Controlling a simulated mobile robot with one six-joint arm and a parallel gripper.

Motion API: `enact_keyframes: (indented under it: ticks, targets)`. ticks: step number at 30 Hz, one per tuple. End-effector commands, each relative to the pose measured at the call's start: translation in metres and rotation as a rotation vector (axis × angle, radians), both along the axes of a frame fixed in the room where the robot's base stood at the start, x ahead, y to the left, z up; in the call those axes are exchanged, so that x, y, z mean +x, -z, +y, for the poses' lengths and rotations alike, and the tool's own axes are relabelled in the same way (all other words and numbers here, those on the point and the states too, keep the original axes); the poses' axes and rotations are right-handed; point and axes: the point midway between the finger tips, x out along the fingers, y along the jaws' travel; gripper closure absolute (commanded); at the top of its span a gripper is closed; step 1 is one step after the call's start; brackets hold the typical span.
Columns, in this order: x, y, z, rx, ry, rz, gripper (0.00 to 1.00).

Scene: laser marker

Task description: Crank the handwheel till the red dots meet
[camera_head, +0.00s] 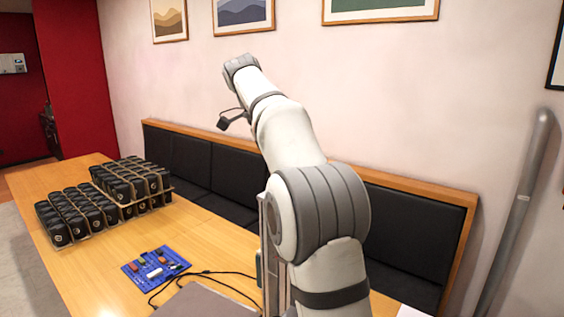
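No handwheel and no red dots can be made out in the head view. A grey upright column (268,245) stands partly hidden behind my arm; I cannot tell whether it belongs to the laser marker. My arm rises through the middle of the picture and bends up and to the left. A small dark part (231,120) sticks out from the arm near its far end. My gripper's fingers do not show.
The wooden table (80,262) carries racks of black items (125,195), a blue circuit board (155,268), black cables (215,272) and a flat grey object (205,302) at the front edge. A black padded bench (190,165) runs along the wall. A grey pipe (515,215) leans at right.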

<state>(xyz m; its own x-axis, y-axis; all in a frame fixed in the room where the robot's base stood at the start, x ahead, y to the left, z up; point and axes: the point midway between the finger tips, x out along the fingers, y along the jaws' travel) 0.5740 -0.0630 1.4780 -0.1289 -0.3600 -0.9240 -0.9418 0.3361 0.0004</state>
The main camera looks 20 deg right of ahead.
Motion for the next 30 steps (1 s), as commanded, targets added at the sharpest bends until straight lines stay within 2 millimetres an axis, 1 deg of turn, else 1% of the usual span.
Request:
enact_keyframes:
  ticks: [16, 17, 18, 24, 30]
  targets:
    - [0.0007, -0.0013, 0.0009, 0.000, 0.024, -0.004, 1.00]
    - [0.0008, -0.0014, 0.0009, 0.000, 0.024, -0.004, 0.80]
    - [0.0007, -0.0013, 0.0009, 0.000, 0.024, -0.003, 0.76]
    - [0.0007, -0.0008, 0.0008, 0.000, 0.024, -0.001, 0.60]
    - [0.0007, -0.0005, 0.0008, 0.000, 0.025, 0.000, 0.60]
